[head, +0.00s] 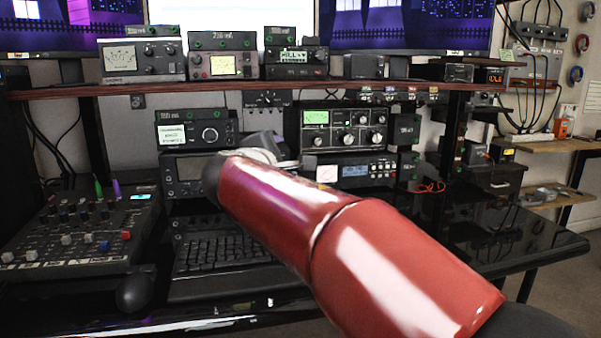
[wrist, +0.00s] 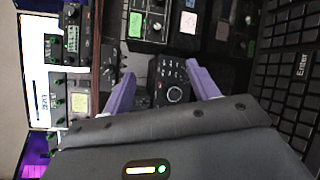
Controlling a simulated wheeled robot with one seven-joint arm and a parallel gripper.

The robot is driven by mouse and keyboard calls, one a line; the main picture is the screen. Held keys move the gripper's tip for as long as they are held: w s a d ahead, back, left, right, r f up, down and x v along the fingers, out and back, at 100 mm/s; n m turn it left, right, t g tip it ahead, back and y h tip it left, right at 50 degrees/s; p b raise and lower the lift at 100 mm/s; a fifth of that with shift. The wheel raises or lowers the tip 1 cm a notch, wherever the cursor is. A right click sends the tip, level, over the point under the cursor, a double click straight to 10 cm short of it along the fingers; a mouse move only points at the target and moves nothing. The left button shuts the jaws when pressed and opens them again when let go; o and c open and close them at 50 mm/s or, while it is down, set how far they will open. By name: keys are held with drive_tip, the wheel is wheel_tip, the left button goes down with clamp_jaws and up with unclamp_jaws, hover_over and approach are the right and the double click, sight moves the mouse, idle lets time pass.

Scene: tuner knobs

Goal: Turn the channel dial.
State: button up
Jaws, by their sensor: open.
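A dark radio box (head: 222,128) with a round dial (head: 210,134) and a lit display on its left stands on the desk below the shelf. In the wrist view, which is turned sideways, a dark box (wrist: 170,72) with a round dial (wrist: 174,95) and small buttons shows between my fingers; it appears to be the same box. No readable label shows which knob is the channel dial. My gripper (wrist: 160,70) is open, its two purple fingers apart on either side of that box. I cannot tell whether they touch it. In the head view my red arm hides most of the gripper.
A radio with a green display and several knobs (head: 343,128) stands to the right. The shelf (head: 230,88) with more radios runs above. A keyboard (head: 225,255), mouse (head: 135,292) and mixer (head: 75,240) lie in front. The desk's right end is mostly clear.

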drive_tip(key=shift+m+g, duration=0.7)
drive_tip(key=shift+m, duration=0.1)
drive_tip(key=shift+s+d+f, duration=0.25)
drive_tip(key=shift+d+f, duration=0.05)
drive_tip(key=shift+d, duration=0.3)
drive_tip(key=shift+s+d+f, duration=0.3)
drive_tip(key=shift+d+f, duration=0.05)
drive_tip(key=shift+d, duration=0.3)
drive_tip(key=shift+s+d+f, duration=0.25)
drive_tip(key=shift+d+f, duration=0.05)
drive_tip(key=shift+d, duration=0.3)
